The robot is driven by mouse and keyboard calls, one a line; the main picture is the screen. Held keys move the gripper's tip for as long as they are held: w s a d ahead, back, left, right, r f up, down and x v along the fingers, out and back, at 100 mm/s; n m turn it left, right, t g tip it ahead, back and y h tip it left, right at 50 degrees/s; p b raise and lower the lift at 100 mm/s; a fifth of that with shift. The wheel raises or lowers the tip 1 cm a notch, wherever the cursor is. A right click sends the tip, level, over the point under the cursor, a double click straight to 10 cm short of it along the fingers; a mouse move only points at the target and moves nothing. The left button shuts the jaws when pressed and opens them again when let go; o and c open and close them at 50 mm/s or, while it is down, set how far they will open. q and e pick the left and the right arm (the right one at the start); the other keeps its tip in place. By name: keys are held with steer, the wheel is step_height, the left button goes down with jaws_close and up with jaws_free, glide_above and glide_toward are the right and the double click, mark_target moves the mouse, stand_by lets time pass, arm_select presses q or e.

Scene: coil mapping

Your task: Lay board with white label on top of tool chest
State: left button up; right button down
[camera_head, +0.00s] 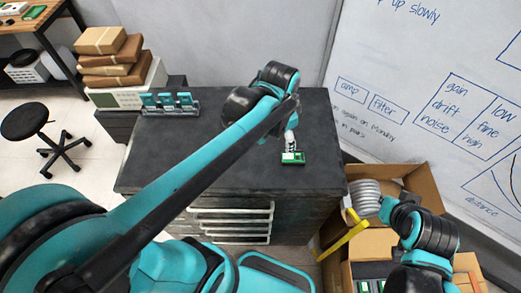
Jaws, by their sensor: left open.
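A small green board (293,158) with a white label lies on the dark top of the tool chest (215,165), toward its right side. My left gripper (291,146) is just behind the board, its fingers at or very near the board's far edge. It is open; whether it touches the board cannot be told. My right arm is at the lower right, beside the cardboard boxes. Its gripper cannot be made out clearly there.
A rack of teal items (170,104) stands at the chest's back left. Open cardboard boxes (420,183), a grey coil (367,197) and a yellow bar (345,240) are right of the chest. Much of the chest top is bare.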

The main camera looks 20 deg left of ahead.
arm_select(q)
steer(key=s+a+n+t, duration=0.4)
steer(key=s+n, duration=0.4)
steer(key=shift+s+a+f+n+t, duration=0.2)
steer(key=shift+s+n+t, duration=0.1)
steer(key=shift+s+n, duration=0.1)
